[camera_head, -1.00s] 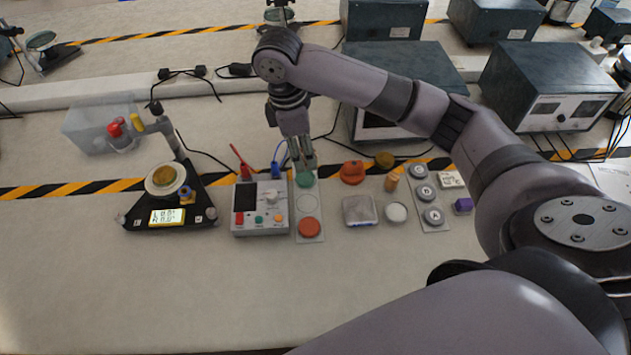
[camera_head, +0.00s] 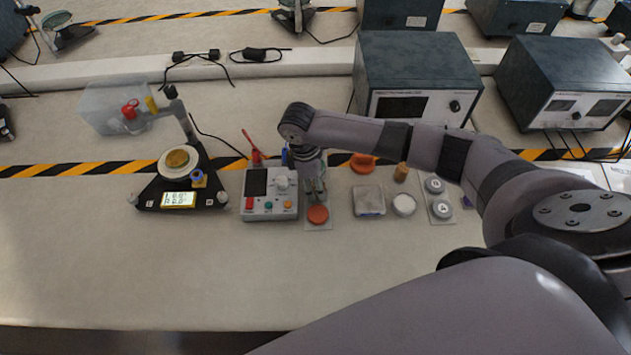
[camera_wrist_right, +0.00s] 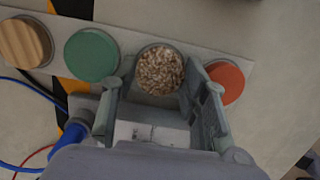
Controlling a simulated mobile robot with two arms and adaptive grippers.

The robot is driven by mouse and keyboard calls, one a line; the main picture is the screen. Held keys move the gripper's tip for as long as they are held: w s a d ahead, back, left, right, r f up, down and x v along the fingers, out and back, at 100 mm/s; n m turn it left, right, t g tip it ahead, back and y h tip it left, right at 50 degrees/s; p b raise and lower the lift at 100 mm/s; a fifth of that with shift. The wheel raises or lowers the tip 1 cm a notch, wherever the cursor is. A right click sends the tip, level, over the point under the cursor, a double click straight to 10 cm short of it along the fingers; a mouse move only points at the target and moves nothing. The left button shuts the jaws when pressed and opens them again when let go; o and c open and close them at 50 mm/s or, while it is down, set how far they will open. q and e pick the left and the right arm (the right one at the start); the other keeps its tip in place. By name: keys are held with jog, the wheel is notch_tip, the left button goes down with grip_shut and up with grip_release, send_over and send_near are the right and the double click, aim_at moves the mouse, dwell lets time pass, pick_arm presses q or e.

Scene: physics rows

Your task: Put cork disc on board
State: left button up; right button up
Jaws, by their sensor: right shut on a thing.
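My right gripper (camera_head: 316,190) points down over the pale strip board (camera_head: 327,227) in the head view. In the right wrist view, its two fingers (camera_wrist_right: 158,82) are shut on the speckled brown cork disc (camera_wrist_right: 160,70). The disc lies flat, in line with the board (camera_wrist_right: 125,37), between the green disc (camera_wrist_right: 91,55) and the orange-red disc (camera_wrist_right: 226,82). I cannot tell whether it touches the board. The gripper hides the cork disc in the head view, where the orange-red disc (camera_head: 318,214) shows in front. My left gripper is not in view.
A grey control box (camera_head: 270,207) with a blue and a red plug stands close left of the board. A black triangular instrument (camera_head: 160,190) is farther left. A square metal block (camera_head: 369,201) and a white round dish (camera_head: 404,205) lie to the right. The front table is clear.

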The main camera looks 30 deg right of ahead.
jog(key=shift+f, duration=0.15)
jog(key=o, duration=0.6)
jog(key=shift+c, duration=0.2)
notch_tip(320, 180, up, 12)
jog(key=a+b, duration=0.1)
jog(key=shift+w+a+b, duration=0.35)
jog(key=shift+w, duration=0.05)
